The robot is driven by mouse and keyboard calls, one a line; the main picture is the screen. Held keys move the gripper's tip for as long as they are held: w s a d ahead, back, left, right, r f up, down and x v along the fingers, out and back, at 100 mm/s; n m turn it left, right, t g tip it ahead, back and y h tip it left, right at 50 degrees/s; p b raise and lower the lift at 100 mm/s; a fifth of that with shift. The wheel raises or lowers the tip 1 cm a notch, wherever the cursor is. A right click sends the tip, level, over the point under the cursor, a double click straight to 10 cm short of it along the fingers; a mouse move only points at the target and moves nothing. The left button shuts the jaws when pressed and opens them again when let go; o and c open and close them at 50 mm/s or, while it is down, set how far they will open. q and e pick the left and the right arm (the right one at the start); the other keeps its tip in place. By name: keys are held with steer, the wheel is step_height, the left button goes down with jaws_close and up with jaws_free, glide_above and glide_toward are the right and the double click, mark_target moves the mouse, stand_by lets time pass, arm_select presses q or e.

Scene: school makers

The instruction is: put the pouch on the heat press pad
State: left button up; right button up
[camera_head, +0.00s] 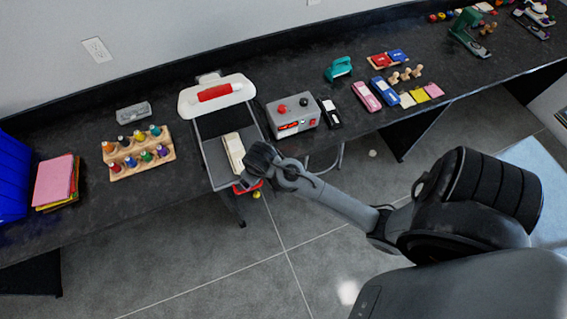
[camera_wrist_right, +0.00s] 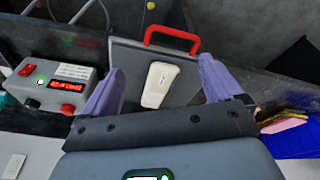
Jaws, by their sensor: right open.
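The cream pouch (camera_head: 234,153) lies on the grey heat press pad (camera_head: 216,170), on its right half in the head view. In the right wrist view the pouch (camera_wrist_right: 160,84) lies flat on the pad (camera_wrist_right: 128,57), behind the pad's red handle (camera_wrist_right: 172,40). My right gripper (camera_head: 258,160) is over the pad's right edge in the head view. In the right wrist view its two purple fingers are apart on either side of the pouch, with visible gaps. The gripper (camera_wrist_right: 160,72) is open and holds nothing. My left gripper is not in view.
The press's white top with a red grip (camera_head: 215,93) stands behind the pad. A grey control box (camera_head: 292,114) is right of it. A wooden rack of small bottles (camera_head: 137,153) is left. Black, pink and blue pouch-like items (camera_head: 366,95) lie further right.

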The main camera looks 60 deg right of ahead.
steer(key=s+a+r+n, duration=0.2)
steer(key=s+a, duration=0.1)
steer(key=s, duration=0.4)
steer(key=s+a+r+n+t+y, duration=0.1)
steer(key=s+a+r+n, duration=0.1)
steer(key=s, duration=0.4)
steer(key=shift+s+a+r, duration=0.4)
steer(key=shift+a+r, duration=0.2)
steer(key=shift+a, duration=0.15)
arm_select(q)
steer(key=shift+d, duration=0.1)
